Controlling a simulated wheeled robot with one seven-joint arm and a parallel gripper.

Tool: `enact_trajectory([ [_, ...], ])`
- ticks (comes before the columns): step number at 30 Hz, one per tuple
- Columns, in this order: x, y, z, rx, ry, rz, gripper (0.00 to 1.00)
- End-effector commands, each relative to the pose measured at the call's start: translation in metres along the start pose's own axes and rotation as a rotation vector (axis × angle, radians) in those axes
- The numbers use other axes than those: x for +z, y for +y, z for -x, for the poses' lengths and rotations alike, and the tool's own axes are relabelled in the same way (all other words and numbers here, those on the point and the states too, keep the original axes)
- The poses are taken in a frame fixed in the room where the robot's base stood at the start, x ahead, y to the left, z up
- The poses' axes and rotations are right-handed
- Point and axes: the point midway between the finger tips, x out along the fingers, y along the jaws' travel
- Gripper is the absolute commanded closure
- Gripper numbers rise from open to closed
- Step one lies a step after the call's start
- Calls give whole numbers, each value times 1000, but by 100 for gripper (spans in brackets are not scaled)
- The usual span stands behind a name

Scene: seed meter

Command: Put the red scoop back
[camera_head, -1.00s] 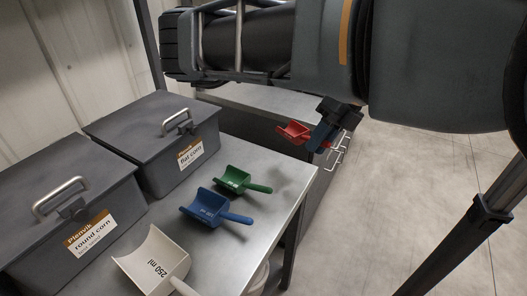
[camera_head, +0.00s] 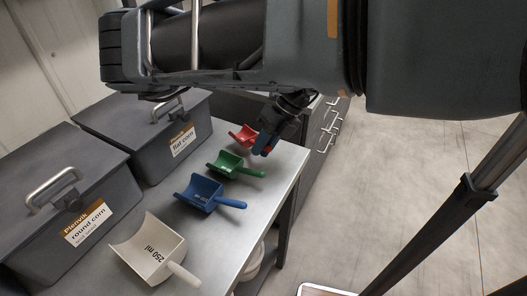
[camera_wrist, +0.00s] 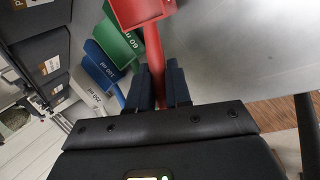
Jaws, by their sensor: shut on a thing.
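The red scoop (camera_head: 243,136) is at the far end of the row of scoops, just behind the green scoop (camera_head: 226,164). My gripper (camera_head: 266,143) is shut on its handle. In the wrist view the red handle runs between the two fingers (camera_wrist: 160,78), and part of the red pan (camera_wrist: 142,10) shows at the top edge. The pan looks level, over or on the metal table (camera_head: 262,205); I cannot tell whether it touches. The blue scoop (camera_head: 200,193) and white scoop (camera_head: 150,248) lie nearer on the table.
Two dark lidded bins, one labelled round corn (camera_head: 60,190) and one labelled flat corn (camera_head: 140,125), stand left of the scoops. A dark drawer cabinet (camera_head: 318,140) is behind the table. The table's right strip is bare.

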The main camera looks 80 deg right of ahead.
Motion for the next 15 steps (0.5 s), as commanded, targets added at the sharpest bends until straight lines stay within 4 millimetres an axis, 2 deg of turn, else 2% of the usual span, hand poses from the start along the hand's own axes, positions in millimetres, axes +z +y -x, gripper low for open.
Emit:
enact_trajectory([
  [5,-1,-12,-19,3,1,-1,100],
  [15,-1,-15,-23,1,1,0,100],
])
